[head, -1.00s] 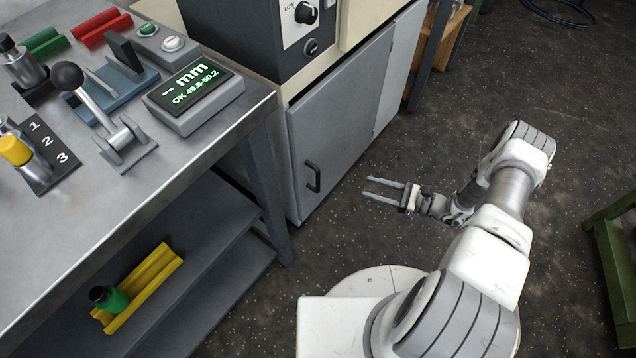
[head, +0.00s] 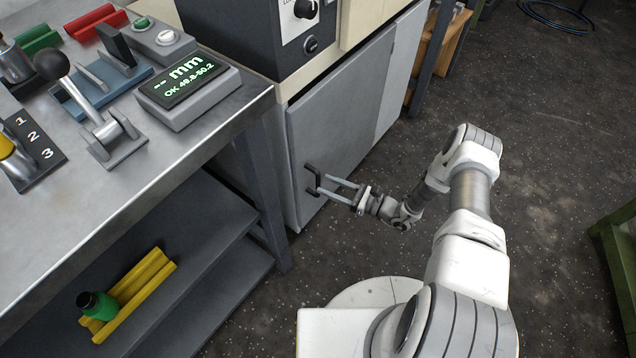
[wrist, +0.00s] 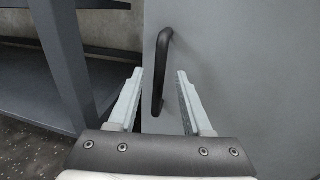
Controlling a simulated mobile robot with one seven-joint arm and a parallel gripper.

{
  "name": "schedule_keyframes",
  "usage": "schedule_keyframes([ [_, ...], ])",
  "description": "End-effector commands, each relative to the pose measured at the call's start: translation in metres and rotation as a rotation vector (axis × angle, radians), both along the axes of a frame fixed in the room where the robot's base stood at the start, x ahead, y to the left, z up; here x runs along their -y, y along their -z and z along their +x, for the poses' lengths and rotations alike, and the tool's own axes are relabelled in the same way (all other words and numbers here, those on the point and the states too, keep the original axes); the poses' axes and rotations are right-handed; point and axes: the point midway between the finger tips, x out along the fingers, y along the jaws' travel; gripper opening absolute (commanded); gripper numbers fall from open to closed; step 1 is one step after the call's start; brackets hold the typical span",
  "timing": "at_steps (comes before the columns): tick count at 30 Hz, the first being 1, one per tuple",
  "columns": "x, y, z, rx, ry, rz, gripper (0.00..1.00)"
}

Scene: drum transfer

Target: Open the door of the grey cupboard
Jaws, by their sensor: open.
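The grey cupboard door (head: 345,115) is shut, under the cream and dark machine housing in the head view. Its black bar handle (head: 312,180) sits low near the door's left edge. My gripper (head: 323,184) is open at the handle, its fingers pointing left toward the door. In the wrist view the upright handle (wrist: 162,72) stands between the two open fingers (wrist: 160,85), with a gap on either side, so it is not gripped. Whether the fingertips touch the door cannot be told.
A steel workbench (head: 190,150) with shelves stands left of the cupboard, its leg (head: 262,190) close to the handle side. A green frame (head: 615,250) is at the far right. The dark floor (head: 560,130) in front of the door is open.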

Motion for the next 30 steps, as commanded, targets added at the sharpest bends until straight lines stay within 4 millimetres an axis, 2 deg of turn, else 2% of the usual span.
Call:
schedule_keyframes([
  [3,-0.018,0.001,0.009,0.002,-0.002,0.001,0.5],
  [7,-0.03,0.001,0.015,0.001,-0.001,0.0,0.5],
  [18,-0.035,0.0,0.018,0.001,0.0,0.0,0.5],
  [20,-0.035,0.0,0.018,0.001,0.0,0.0,0.42],
  [27,-0.035,0.0,0.018,0.001,0.0,0.0,0.0],
  [30,-0.035,0.0,0.018,0.001,0.0,0.0,0.0],
])
